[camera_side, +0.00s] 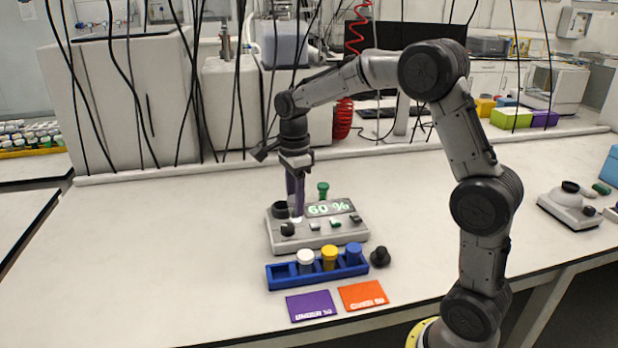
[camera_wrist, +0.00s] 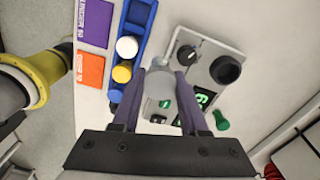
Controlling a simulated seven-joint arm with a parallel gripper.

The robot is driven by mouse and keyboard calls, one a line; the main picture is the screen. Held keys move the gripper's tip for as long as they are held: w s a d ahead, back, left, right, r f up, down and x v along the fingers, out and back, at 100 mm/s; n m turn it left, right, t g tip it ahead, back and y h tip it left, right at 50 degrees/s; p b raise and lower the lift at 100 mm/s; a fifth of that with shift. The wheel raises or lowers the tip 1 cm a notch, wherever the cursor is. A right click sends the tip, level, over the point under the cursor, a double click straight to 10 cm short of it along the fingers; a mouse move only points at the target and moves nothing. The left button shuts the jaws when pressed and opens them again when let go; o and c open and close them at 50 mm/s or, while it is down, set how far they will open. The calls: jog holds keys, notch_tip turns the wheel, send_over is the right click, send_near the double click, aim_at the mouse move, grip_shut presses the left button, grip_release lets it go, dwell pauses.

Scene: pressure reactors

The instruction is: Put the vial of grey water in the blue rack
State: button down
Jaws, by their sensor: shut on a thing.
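My gripper (camera_side: 297,212) points down over the grey device, its fingers close together. In the wrist view my gripper (camera_wrist: 162,73) has a pale, translucent grey vial (camera_wrist: 159,88) between its fingers. In the side view the vial is mostly hidden by the fingers. I cannot tell whether it still touches the device. The blue rack (camera_side: 320,275) stands in front of the device, apart from my gripper. It holds a white-capped vial (camera_side: 306,259), a yellow-capped vial (camera_side: 329,258) and a blue-capped vial (camera_side: 354,252). Its leftmost slot (camera_side: 284,271) is empty.
The grey device (camera_side: 345,239) has a lit "60 %" display (camera_side: 330,208), knobs and a dark round port (camera_wrist: 225,69). A green-topped piece (camera_side: 323,189) stands behind it. A black knob-like piece (camera_side: 380,257) stands right of the rack. Purple (camera_side: 311,305) and orange (camera_side: 362,295) cards lie in front.

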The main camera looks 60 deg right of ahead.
jog(key=shift+s+a+f, duration=0.25)
jog(key=shift+a+f, duration=1.75)
jog(key=shift+s+a+f, duration=0.2)
jog(key=shift+a+f, duration=1.75)
jog(key=shift+a, duration=0.05)
jog(key=shift+f, duration=0.1)
jog(key=shift+f, duration=1.35)
jog(key=shift+f, duration=0.3)
grip_release()
jog(key=shift+r, duration=0.1)
notch_tip(320, 180, up, 7)
